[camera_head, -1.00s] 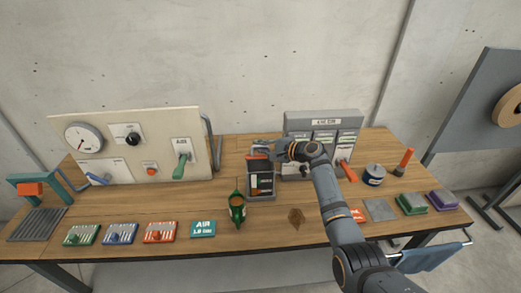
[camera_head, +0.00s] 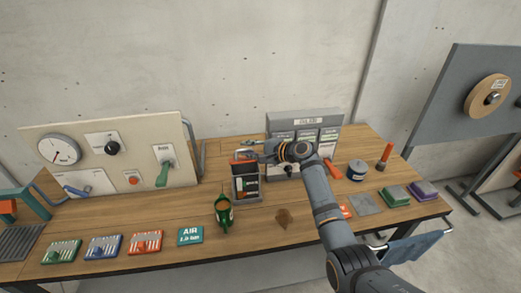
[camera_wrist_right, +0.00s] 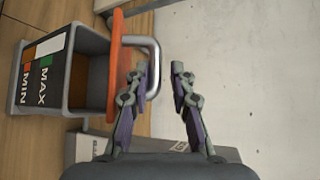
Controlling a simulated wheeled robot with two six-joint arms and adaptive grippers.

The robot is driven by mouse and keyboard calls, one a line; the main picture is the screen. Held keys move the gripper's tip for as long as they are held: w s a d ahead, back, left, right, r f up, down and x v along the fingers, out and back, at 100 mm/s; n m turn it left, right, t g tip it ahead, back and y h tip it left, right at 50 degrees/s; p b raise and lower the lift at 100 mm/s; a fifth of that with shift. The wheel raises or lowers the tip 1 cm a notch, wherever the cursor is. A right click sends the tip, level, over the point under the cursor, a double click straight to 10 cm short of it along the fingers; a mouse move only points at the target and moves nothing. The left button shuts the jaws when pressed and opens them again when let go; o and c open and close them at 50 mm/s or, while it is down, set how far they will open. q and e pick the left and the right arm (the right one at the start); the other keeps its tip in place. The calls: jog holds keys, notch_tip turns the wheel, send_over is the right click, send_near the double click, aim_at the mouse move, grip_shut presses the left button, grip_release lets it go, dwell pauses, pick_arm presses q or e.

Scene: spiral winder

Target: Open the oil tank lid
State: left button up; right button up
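The oil tank (camera_head: 247,185) is a grey open-topped box with a MIN/MAX label, standing on the workbench. My left gripper is not in view.
A green oil can (camera_head: 224,213) and a brown stain (camera_head: 284,218) are in front of the tank. A grey panel (camera_head: 303,125) stands behind my right gripper. A gauge board (camera_head: 110,160) is at left, and a blue-grey tin (camera_head: 357,170) at right.

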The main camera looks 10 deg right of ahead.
jog(key=v, duration=1)
